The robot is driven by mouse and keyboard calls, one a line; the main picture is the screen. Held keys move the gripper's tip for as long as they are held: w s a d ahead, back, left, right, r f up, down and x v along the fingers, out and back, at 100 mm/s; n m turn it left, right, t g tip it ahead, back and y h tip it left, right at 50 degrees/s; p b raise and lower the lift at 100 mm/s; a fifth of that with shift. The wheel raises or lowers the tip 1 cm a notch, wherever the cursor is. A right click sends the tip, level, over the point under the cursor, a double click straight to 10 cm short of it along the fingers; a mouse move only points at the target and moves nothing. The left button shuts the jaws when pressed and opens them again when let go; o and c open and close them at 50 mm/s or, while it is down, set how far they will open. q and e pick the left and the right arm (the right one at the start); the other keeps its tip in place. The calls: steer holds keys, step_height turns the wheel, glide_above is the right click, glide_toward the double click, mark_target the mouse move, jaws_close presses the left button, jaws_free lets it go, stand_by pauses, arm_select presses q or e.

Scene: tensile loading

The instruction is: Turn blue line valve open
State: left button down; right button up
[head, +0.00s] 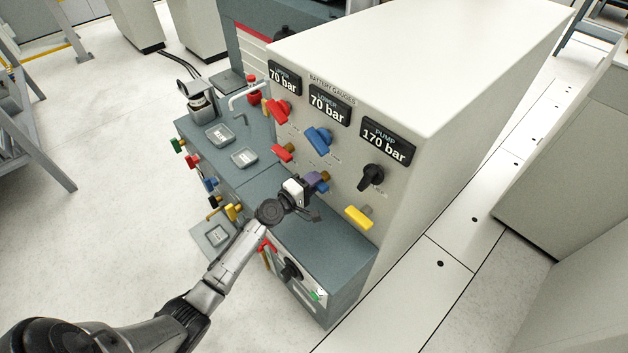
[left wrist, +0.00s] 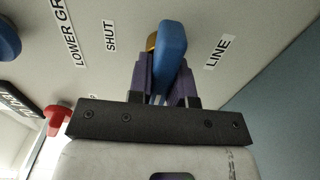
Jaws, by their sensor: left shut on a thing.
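The blue line valve handle (left wrist: 172,52) stands out from the panel in the left wrist view, on a brass stem, between the labels SHUT and LINE. My left gripper (left wrist: 163,85) is shut on it, with a purple finger on each side. In the head view my left gripper (head: 312,184) is at the lower row of the panel and mostly covers this handle. My right gripper is not in view.
On the panel (head: 400,215) are a blue handle (head: 318,141), red handles (head: 279,111), a black knob (head: 372,176) and a yellow handle (head: 358,217). Gauges above read 70, 70 and 170 bar. A grey bench (head: 262,160) adjoins the panel. Open floor lies at left.

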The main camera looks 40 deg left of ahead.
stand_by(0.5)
arm_select(q)
steer(key=c, duration=1)
jaws_free()
steer(key=shift+c, duration=0.2)
steer(key=shift+s, duration=0.3)
steer(key=s+a, duration=0.1)
steer(key=s, duration=1.2)
steer(key=shift+a, duration=0.3)
